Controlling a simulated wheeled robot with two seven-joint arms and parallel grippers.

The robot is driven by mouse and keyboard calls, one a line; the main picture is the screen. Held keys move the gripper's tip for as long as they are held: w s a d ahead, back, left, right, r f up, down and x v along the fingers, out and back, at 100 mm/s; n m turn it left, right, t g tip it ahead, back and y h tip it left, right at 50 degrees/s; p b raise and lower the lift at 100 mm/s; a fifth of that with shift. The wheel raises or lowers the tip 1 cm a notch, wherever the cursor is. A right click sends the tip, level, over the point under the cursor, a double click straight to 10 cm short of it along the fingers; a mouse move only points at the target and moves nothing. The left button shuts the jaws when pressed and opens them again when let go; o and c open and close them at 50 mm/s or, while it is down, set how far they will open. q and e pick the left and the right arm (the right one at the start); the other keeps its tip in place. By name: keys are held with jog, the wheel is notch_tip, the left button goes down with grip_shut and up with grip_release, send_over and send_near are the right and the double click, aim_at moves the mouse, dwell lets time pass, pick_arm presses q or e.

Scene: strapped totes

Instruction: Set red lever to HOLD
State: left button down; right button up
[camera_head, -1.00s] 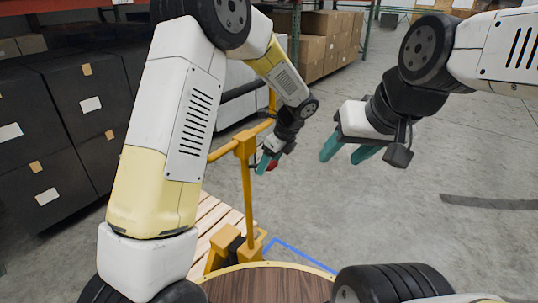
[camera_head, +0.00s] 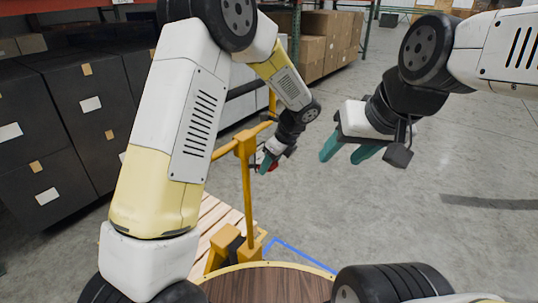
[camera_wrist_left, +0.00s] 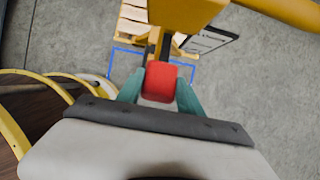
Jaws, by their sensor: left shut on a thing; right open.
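The red lever (camera_wrist_left: 160,82) shows in the left wrist view, just below the yellow head of the pallet jack handle. My left gripper (camera_wrist_left: 160,92) has its teal fingers on both sides of the red lever and is shut on it. In the head view, my left gripper (camera_head: 267,162) is beside the yellow pallet jack handle (camera_head: 247,190), and the lever is mostly hidden by the gripper. My right gripper (camera_head: 345,154) is open and empty in the air to the right. I cannot read any lever position marks.
A wooden pallet (camera_head: 212,222) lies by the jack's base, next to a blue floor outline (camera_head: 300,254). Dark boxes (camera_head: 60,140) stand at the left, and brown cartons (camera_head: 325,40) on racking behind. Grey floor (camera_head: 430,240) at the right is clear.

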pick_arm(q)
jog(key=shift+s+d+f+t+y, duration=0.25)
jog(key=shift+f+t+y, duration=0.15)
jog(key=shift+f+y, duration=0.2)
jog(key=shift+s+d+f+t+y, duration=0.1)
jog(key=shift+d+f+t+y, duration=0.1)
jog(key=shift+f+t+y, duration=0.8)
jog(key=shift+f+y, duration=0.05)
jog(key=shift+y, duration=0.25)
jog(key=c, duration=0.8)
grip_release()
jog(key=shift+o, duration=0.2)
jog(key=v, duration=0.8)
